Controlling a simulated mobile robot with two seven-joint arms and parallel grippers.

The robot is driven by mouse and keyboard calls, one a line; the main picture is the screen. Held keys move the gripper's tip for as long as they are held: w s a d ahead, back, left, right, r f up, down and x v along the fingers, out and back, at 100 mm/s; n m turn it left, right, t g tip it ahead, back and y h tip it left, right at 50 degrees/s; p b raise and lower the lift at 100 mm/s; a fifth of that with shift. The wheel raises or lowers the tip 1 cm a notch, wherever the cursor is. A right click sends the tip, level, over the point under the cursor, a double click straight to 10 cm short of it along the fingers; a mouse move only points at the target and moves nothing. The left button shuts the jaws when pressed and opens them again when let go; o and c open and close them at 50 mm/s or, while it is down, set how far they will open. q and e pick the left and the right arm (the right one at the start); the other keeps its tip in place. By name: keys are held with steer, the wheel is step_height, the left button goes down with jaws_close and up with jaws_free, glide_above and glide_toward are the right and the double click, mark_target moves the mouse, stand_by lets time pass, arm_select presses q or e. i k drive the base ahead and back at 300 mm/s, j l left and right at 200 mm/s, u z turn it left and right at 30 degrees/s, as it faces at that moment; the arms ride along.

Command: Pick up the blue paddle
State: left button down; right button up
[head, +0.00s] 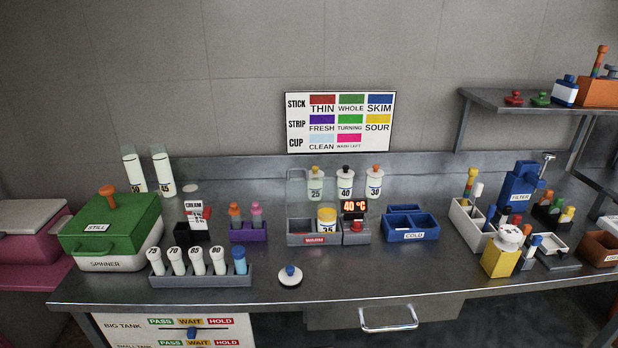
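I cannot tell for sure which thing is the blue paddle. Small blue-topped pieces show in the head view: one (490,214) in the long white tray (466,232) at the right, and one (535,241) just right of the yellow box (499,262). A blue-topped tube (240,262) stands at the right end of the grey rack (205,279). A blue knob on a round white disc (289,279) sits near the front edge. Neither of my grippers shows in this view.
A green-lidded spinner box (115,222) fills the left end of the steel counter. A blue divided COLD tray (409,235) and a blue filter stand (520,185) are further right. A shelf (520,103) hangs above. The front middle right of the counter is clear.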

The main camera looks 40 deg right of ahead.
mark_target(492, 210)
steer(key=z, duration=2.2)
